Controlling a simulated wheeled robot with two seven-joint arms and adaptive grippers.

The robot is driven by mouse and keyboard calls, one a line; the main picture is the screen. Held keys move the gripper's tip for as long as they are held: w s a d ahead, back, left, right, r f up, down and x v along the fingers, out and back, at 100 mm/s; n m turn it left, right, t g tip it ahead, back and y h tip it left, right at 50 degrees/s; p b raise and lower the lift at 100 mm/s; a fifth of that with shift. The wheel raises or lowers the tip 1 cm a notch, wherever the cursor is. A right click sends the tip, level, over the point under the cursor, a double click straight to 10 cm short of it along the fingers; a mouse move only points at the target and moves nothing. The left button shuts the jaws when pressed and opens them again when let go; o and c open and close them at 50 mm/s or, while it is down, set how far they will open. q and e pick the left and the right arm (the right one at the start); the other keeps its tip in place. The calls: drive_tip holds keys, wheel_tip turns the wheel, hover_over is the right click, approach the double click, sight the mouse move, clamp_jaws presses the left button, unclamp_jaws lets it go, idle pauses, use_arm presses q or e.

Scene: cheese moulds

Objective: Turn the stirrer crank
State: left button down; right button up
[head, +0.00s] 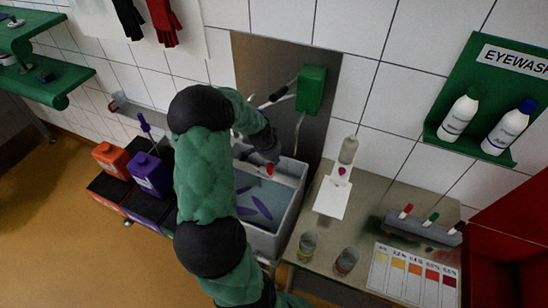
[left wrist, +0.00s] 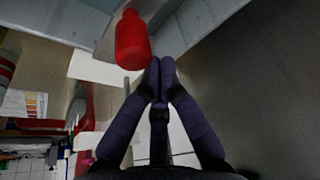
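A red handle (head: 270,169), which looks like the crank's grip, shows over the grey tank (head: 290,180) in the head view. It is large in the left wrist view (left wrist: 132,40). A green box (head: 311,90) with grey arms is on the wall panel above the tank. My left gripper (left wrist: 160,68) has its purple fingers together at the tips, with nothing visible between them. The red handle is just left of the fingertips in the left wrist view; I cannot tell whether they touch. My left arm hides part of the tank and crank. My right gripper is out of view.
Purple pieces (head: 262,207) lie in the tank's liquid. Orange (head: 111,158) and purple (head: 151,174) jugs stand left of my arm. Two glasses (head: 307,246) and a colour chart (head: 414,274) are on the counter to the right. An eyewash shelf (head: 484,150) is on the wall.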

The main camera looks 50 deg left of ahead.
sight(270, 167)
use_arm(q)
drive_tip(key=shift+s+d+f+m+h+b, duration=0.2)
drive_tip(key=shift+m+b, duration=0.3)
drive_tip(key=shift+b, duration=0.35)
drive_tip(key=shift+s+d+r+m+h+b, duration=0.1)
drive_tip(key=shift+s+m+b, duration=0.15)
drive_tip(key=shift+m+b, duration=0.4)
drive_tip(key=m+b, duration=0.1)
drive_tip(key=b, duration=0.1)
drive_tip(key=s+m+h+b, duration=0.1)
drive_tip(key=b, duration=0.1)
drive_tip(key=shift+s+d+f+m, duration=0.15)
drive_tip(key=shift+s+d+m, duration=0.15)
drive_tip(key=shift+d+m, duration=0.1)
drive_tip(key=shift+s+d+m+h+b, duration=0.1)
drive_tip(key=shift+s+m+h+b, duration=0.3)
drive_tip(key=shift+m+b, duration=0.55)
drive_tip(key=s+m+g, duration=0.1)
drive_tip(key=m, duration=0.2)
drive_tip(key=s+a+m+h+b, duration=0.1)
drive_tip(key=s+m, duration=0.1)
drive_tip(key=m, duration=0.1)
drive_tip(key=s+m+g+b, duration=0.1)
drive_tip(key=s+m, duration=0.1)
drive_tip(key=shift+s+a+r+m+g+h, duration=0.2)
drive_tip(key=shift+a+r+m+g+h, duration=0.1)
drive_tip(key=shift+m, duration=0.1)
